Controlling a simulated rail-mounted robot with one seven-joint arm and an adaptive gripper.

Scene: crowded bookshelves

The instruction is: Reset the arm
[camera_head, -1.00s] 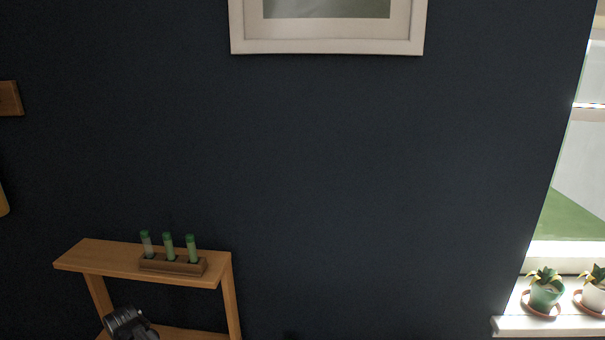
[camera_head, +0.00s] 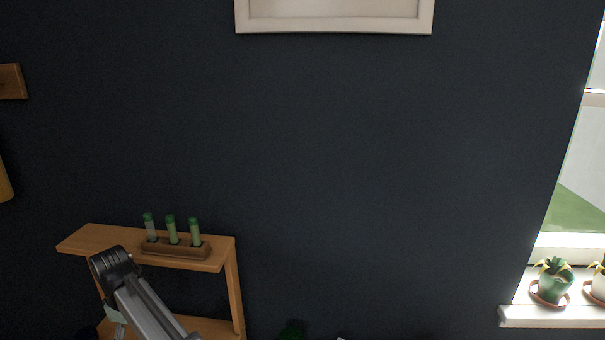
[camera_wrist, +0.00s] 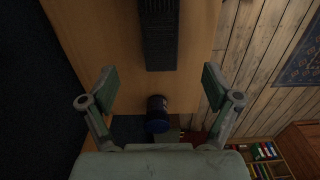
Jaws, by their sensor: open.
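My gripper (camera_wrist: 158,72) shows in the wrist view with its two fingers spread wide apart. Nothing is held between them. A grey part of my arm with a dark rounded end (camera_head: 112,264) rises in front of the small wooden shelf (camera_head: 90,238) in the head view. I cannot tell the fingers apart there.
A wooden rack (camera_head: 176,249) with three green-capped tubes stands on the shelf. A dark ridged object (camera_wrist: 158,35) and a dark cylinder (camera_wrist: 157,114) lie beyond my fingers. Potted plants (camera_head: 553,280) stand on the right windowsill. The dark wall's middle is clear.

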